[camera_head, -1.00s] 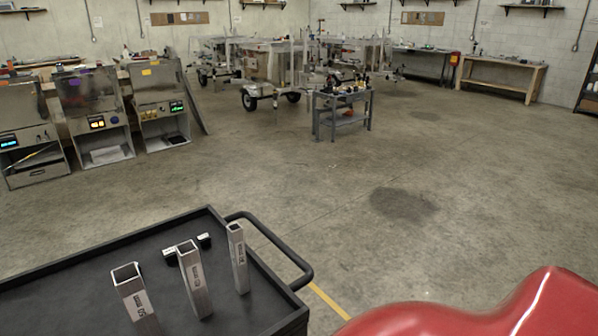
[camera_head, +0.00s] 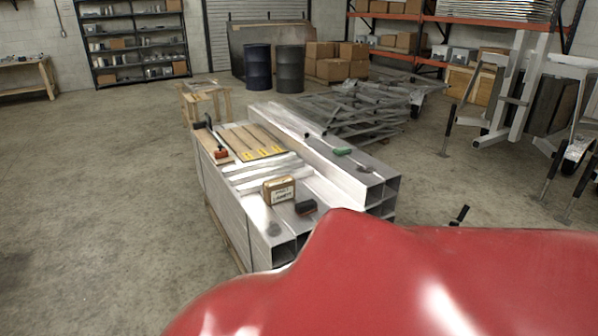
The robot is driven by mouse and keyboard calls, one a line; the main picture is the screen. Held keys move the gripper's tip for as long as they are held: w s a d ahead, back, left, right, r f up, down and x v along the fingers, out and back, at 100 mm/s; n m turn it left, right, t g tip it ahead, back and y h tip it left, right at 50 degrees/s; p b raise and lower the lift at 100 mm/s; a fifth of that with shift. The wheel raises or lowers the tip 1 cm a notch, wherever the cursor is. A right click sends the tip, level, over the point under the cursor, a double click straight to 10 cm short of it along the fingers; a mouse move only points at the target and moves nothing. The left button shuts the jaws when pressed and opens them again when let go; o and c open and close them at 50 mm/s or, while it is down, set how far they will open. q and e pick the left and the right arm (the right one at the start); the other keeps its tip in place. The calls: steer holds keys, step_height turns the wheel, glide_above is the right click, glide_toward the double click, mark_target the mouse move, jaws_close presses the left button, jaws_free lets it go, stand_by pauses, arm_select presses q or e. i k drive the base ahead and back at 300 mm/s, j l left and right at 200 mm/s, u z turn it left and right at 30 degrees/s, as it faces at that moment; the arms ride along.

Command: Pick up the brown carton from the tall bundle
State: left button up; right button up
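A small brown carton (camera_head: 279,191) with a pale label stands on top of a bundle of square aluminium tubes (camera_head: 238,214), near its front end. The bundle has a lower left part and a second row of large tubes (camera_head: 345,172) along its right side. A dark object with some red (camera_head: 306,208) lies just right of the carton. Neither of my grippers shows in this view. A large red surface fills the bottom and hides part of the bundle's near right end.
Wooden strips with yellow marks (camera_head: 250,146), a clamp-like tool (camera_head: 218,152) and a green item (camera_head: 343,152) lie on the bundle. Crossed metal frames (camera_head: 352,110) sit behind it. Trailer frames (camera_head: 510,95) stand at right. The floor (camera_head: 110,190) at left is clear.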

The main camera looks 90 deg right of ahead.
mark_target(278, 189)
steer(key=z, duration=2.45)
steer(key=i+z, duration=0.15)
